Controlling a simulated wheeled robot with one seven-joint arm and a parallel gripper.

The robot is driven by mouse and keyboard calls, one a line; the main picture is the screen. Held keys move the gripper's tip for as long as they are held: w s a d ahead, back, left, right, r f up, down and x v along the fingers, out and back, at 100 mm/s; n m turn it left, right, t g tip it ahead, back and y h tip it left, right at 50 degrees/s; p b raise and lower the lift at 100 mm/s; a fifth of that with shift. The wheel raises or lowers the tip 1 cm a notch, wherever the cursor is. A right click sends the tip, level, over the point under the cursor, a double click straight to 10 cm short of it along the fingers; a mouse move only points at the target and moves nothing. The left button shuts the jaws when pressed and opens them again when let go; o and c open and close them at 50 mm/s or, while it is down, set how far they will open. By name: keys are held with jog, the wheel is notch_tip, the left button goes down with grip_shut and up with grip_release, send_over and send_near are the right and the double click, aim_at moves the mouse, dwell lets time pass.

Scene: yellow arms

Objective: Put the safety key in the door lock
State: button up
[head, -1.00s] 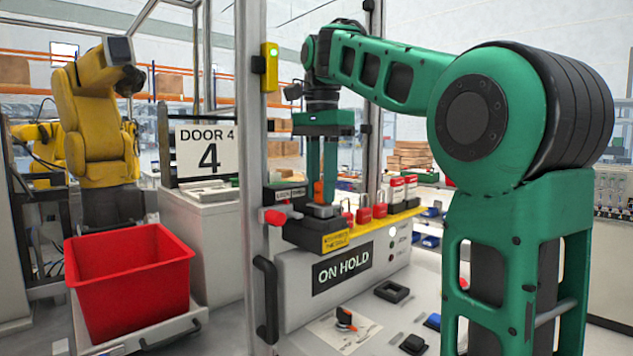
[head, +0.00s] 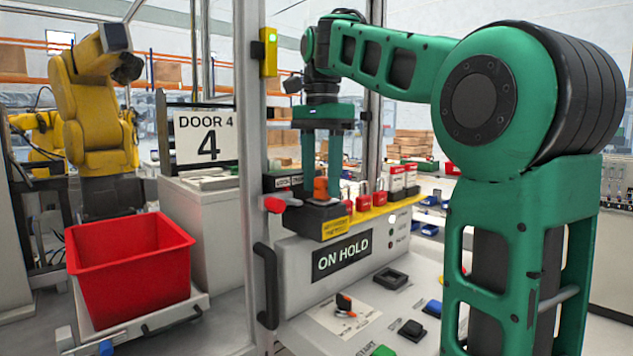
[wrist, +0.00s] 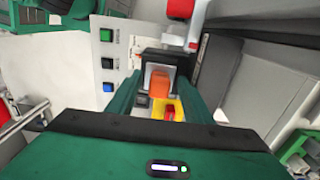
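The safety key, with its orange grip (head: 320,187), sits upright at the top of the black door lock block (head: 312,217), which carries a yellow label. My gripper (head: 321,190) points straight down over the block, one green finger on each side of the orange grip, and appears shut on it. In the wrist view the orange grip (wrist: 160,82) lies between the two fingers (wrist: 161,92), with a pale metal part around it. The key's lower end is hidden in or behind the block.
The sloping panel below has a rotary switch (head: 344,305) and buttons. A red bin (head: 130,270) stands left, beyond the door post.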

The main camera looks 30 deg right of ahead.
notch_tip(320, 180, up, 7)
jog(key=shift+w+r, duration=0.1)
jog(key=shift+r, duration=0.05)
dwell(0.5)
dwell(0.5)
